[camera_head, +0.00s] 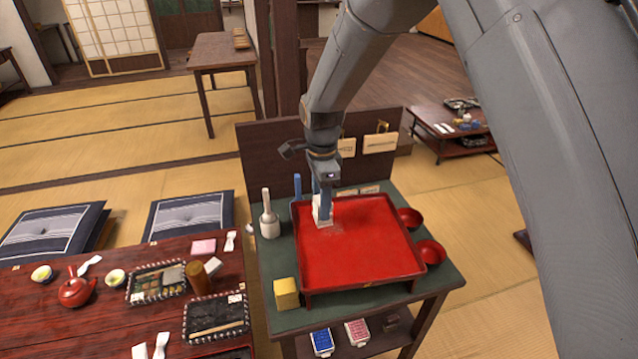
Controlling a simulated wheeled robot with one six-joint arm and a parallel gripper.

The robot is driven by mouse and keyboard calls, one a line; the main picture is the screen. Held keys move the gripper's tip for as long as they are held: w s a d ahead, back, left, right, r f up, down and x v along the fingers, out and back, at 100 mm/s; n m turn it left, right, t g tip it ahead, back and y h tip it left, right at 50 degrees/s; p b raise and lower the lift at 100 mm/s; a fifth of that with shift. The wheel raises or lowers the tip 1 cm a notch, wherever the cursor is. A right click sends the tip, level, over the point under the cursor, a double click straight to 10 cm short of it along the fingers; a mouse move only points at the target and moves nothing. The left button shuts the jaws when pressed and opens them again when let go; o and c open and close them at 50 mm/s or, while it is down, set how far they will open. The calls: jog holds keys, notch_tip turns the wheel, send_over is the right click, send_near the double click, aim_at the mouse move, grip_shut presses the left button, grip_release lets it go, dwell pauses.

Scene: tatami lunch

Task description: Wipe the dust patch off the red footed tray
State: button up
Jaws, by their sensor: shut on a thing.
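The red footed tray (375,255) stands on the dark green top of a small wooden stand. My gripper (322,197) points down over the tray's back left part. It is shut on a small white block or folded cloth (322,215), which is at or just above the tray's surface; I cannot tell if they touch. A faint pale dust patch (335,229) shows on the red surface just in front of the white piece. Part of the patch may be hidden by it.
A panel (270,150) rises behind. A low red table (120,310) with dishes is at left.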

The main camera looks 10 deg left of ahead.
jog(key=shift+d+r+p, duration=0.1)
jog(key=shift+r+p, duration=1.6)
jog(key=shift+r, duration=1.15)
jog(key=shift+d, duration=0.1)
